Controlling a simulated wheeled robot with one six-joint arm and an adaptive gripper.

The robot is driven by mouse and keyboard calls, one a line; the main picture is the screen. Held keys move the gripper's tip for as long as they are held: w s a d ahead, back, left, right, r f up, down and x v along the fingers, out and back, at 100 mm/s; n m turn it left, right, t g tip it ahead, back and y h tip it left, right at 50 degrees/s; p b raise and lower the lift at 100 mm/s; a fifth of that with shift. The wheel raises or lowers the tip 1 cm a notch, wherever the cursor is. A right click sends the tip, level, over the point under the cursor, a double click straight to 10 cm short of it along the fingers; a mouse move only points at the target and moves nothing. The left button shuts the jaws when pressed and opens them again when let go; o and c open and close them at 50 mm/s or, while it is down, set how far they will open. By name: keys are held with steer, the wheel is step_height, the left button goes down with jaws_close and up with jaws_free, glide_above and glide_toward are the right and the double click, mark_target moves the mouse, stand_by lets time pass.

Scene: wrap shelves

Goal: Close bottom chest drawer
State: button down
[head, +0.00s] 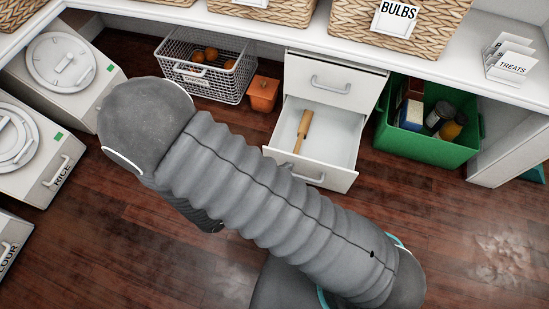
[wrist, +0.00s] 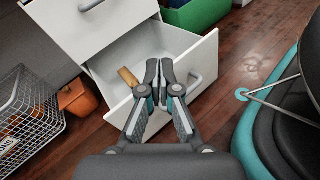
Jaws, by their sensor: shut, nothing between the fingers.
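The white chest (head: 333,80) stands under the counter, with its upper drawer shut. Its bottom drawer (head: 340,172) is pulled out, and a wooden rolling-pin-like tool (head: 302,130) lies inside. In the wrist view the open bottom drawer (wrist: 212,66) shows ahead, with its handle on the front panel. My gripper (wrist: 158,68) is shut and empty, its fingertips in front of or over the drawer's near side; I cannot tell whether they touch it. The tool (wrist: 129,77) shows just left of the fingers. In the head view my arm hides the gripper.
A green bin (head: 425,148) with groceries stands right of the chest. A wire basket (head: 205,78) and an orange pot (head: 263,93) stand left of it. White canisters line the far left. Wooden floor in front is clear.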

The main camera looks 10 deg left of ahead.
mark_target(277, 152)
steer(key=s+a+f+n+t+y, duration=0.55)
steer(key=f+n+y, duration=0.25)
steer(key=f+n, duration=0.2)
steer(key=shift+y, duration=0.3)
steer(key=shift+w+d+b, duration=0.15)
steer(key=shift+w+d, duration=0.1)
steer(key=shift+w, duration=1.95)
steer(key=shift+w+d+b, duration=0.2)
steer(key=shift+w, duration=2.05)
steer(key=shift+w+d+b, duration=0.15)
steer(key=shift+w+d, duration=0.1)
steer(key=shift+w, duration=1.95)
steer(key=shift+w, duration=0.1)
